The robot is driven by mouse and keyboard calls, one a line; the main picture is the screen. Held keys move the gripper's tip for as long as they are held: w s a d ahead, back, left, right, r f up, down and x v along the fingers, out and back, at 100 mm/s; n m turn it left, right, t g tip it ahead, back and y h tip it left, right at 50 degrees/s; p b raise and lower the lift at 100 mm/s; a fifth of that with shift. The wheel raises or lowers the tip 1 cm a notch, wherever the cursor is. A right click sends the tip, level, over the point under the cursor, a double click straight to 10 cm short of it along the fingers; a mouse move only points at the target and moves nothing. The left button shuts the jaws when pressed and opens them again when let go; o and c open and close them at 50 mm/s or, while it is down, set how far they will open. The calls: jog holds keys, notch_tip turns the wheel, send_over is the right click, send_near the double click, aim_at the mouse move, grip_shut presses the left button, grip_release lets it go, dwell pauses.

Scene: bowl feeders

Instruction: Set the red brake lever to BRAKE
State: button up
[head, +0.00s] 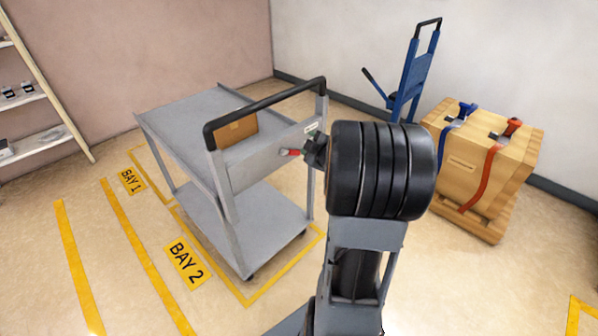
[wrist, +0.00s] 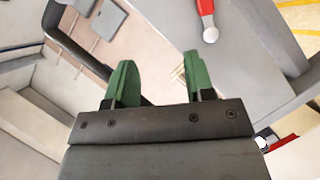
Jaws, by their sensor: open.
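The red brake lever (head: 290,152) shows as a small red bar on the grey end panel of the cart (head: 262,158), below the black push handle (head: 265,108). In the wrist view, a red lever with a silver rounded end (wrist: 207,18) lies against a grey surface at the top, beyond and slightly right of the right fingertip. My gripper (head: 315,151) is just right of the lever in the head view, partly hidden by my arm. In the wrist view my gripper (wrist: 158,78) has its green fingers apart with nothing between them. Any lever markings are too small to read.
A cardboard box (head: 237,131) sits on the cart. A wooden crate (head: 481,160) with blue and red straps and a blue hand truck (head: 413,75) stand at right. Shelves (head: 40,140) are at left. A second red item (wrist: 285,142) at the wrist view's lower right is unclear.

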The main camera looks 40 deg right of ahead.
aim_at(296, 153)
jog(key=s+d+f+n+t+y+b, duration=0.35)
jog(key=s+f+n+y+b, duration=0.2)
jog(key=f, duration=0.45)
jog(key=shift+y, duration=0.25)
jog(key=w, duration=0.4)
jog(key=w+a, duration=0.1)
jog(key=w, duration=0.4)
jog(key=w+a, duration=0.1)
jog(key=w, duration=0.3)
jog(key=shift+w+b, duration=0.2)
jog(key=shift+b, duration=0.1)
grip_shut()
